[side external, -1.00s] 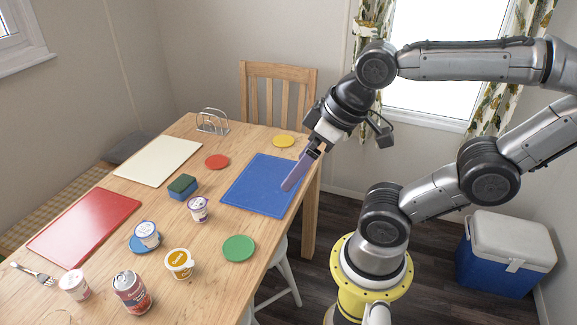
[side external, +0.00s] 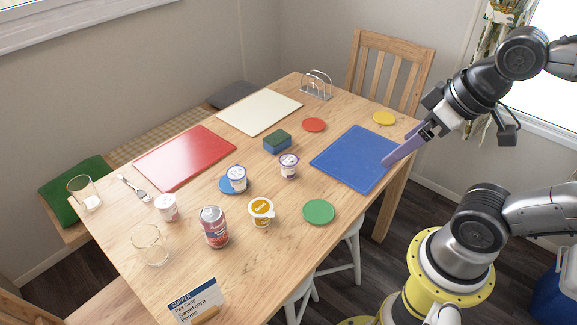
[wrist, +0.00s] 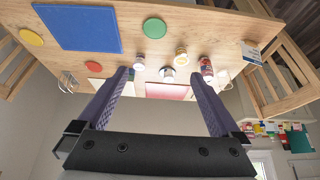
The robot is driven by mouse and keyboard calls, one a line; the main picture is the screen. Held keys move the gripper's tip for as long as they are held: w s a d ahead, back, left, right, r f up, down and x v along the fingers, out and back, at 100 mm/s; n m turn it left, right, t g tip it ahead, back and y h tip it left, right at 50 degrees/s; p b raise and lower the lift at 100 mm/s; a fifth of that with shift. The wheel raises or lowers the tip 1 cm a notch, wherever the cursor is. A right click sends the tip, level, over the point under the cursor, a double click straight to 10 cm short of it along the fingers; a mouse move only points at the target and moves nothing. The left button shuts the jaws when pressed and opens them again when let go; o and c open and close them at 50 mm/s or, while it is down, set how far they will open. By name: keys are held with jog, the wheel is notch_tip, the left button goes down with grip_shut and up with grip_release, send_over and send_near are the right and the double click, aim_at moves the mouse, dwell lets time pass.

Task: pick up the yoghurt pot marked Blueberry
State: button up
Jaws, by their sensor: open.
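Several small yoghurt pots stand upright on the table. One with a purple band (side external: 288,166) is by the sponge, and another (side external: 237,178) stands on a blue coaster. A white-lidded pot (side external: 166,207) is by the fork, and a yellow-labelled pot (side external: 261,211) is in front. The flavour words are too small to read, so I cannot tell which is Blueberry. The wrist view shows pots too, small and far off, including the yellow one (wrist: 181,56). My gripper (side external: 386,162) is over the right edge of the blue board, away from the pots. Its fingers (wrist: 159,74) are apart and empty.
A blue board (side external: 352,160), green coaster (side external: 319,211), sponge (side external: 277,142), drink can (side external: 213,228), glass (side external: 150,246), fork (side external: 134,188), red board (side external: 184,157) and toast rack (side external: 316,84) are on the table. A supper card (side external: 196,302) stands at the front edge.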

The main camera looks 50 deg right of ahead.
dwell(0.7)
jog(key=w+r+n, duration=0.4)
jog(key=r+n, duration=0.1)
jog(key=n, duration=0.1)
jog(key=n+g, duration=0.6)
jog(key=n, duration=0.5)
send_over(289, 159)
jog(key=f, duration=2.8)
jog(key=shift+s+a+f, duration=0.15)
jog(key=shift+s+f, duration=0.05)
jog(key=shift+f, duration=0.1)
jog(key=shift+w+f, duration=0.15)
jog(key=shift+f, duration=2.75)
